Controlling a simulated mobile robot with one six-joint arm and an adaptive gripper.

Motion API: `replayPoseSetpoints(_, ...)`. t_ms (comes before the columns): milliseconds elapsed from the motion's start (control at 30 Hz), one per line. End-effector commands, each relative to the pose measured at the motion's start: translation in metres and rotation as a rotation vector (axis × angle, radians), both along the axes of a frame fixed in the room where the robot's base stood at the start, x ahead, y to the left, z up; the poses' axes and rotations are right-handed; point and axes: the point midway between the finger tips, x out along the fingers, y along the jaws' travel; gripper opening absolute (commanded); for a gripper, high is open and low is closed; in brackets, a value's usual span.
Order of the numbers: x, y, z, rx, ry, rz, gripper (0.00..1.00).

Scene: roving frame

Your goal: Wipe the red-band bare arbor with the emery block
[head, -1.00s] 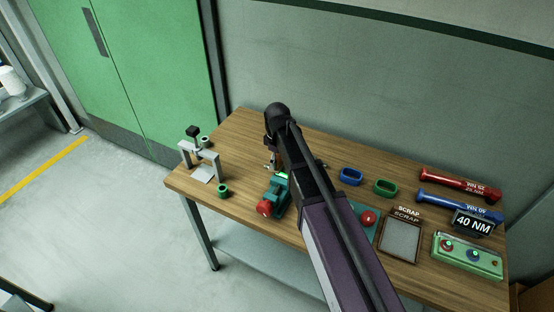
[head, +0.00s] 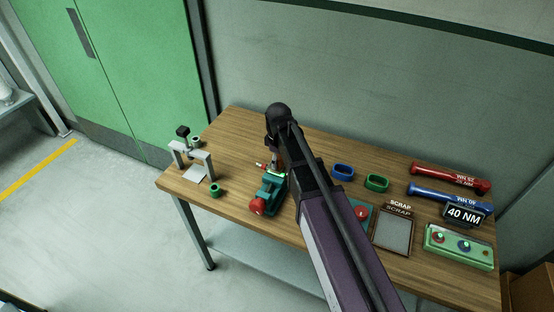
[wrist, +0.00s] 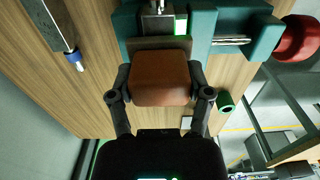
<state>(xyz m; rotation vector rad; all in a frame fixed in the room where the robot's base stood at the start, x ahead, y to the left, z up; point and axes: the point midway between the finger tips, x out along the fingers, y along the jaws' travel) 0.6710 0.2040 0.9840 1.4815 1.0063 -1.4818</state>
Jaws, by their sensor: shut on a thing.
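My gripper (wrist: 160,92) is shut on a brown block (wrist: 160,80), which looks like the emery block, with one finger on each side of it. In the head view my gripper is largely hidden behind my arm, over the table beside the teal vise (head: 268,193). In the wrist view the teal vise (wrist: 240,30) is just beyond the block, with a lit green patch and a grey metal piece (wrist: 158,22) at its jaws. I cannot see a red band on that piece, nor tell whether the block touches it. A metal part with a blue end (wrist: 68,42) lies to the left.
On the wooden table (head: 235,135) stand a grey press frame (head: 192,160), a green ring (head: 215,190), blue (head: 343,171) and green (head: 376,183) oval rings, a scrap tray (head: 394,231), red (head: 450,177) and blue (head: 443,195) wrenches, and a button box (head: 459,246).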

Motion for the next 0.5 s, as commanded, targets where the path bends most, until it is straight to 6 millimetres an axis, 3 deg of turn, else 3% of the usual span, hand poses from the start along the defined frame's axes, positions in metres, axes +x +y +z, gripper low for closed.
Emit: replayPoseSetpoints(500,-0.008,-0.018,-0.002,0.000,0.000,0.000,0.27)
